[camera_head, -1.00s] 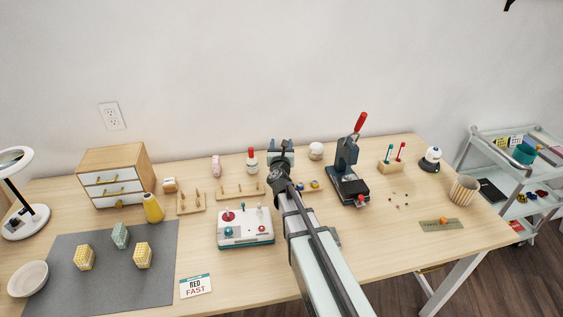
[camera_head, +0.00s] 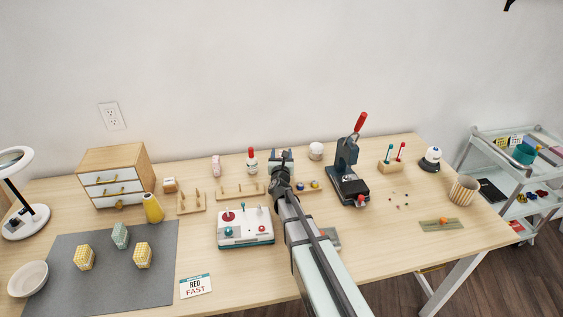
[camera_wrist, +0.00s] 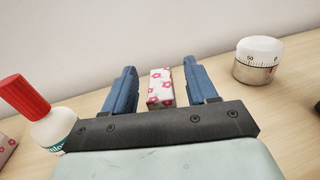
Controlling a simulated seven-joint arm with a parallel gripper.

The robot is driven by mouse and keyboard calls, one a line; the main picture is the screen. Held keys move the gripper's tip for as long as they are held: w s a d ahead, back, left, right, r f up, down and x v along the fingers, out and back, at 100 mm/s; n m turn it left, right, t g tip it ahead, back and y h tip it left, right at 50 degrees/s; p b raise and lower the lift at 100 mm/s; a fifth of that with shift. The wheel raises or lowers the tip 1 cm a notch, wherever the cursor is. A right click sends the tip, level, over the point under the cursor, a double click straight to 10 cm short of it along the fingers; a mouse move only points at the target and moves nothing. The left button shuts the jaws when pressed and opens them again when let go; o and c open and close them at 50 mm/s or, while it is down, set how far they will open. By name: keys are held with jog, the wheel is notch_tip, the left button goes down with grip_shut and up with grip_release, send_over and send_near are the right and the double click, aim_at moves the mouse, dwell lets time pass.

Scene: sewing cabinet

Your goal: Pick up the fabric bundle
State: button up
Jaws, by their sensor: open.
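A small white block with pink flowers, likely the fabric bundle (camera_wrist: 160,88), stands between the blue fingers of my gripper (camera_wrist: 161,80) in the wrist view. The fingers are open, with a gap visible on each side of the bundle. In the head view my gripper (camera_head: 281,157) is at the back of the table near the wall, and the bundle there is mostly hidden by it or too small to make out. Several other patterned bundles, one of them yellow (camera_head: 143,255), rest on the grey mat (camera_head: 60,245).
A red-capped bottle (camera_wrist: 42,115) stands left of my gripper and a white-topped timer (camera_wrist: 258,60) stands to its right. A box with joysticks (camera_head: 245,238) is in front, left of my arm. A red-handled press (camera_head: 347,180) stands to the right.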

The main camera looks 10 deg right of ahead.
jog(key=shift+c, duration=0.2)
jog(key=c, duration=1)
jog(key=shift+r, duration=0.1)
notch_tip(320, 180, up, 10)
dwell(0.3)
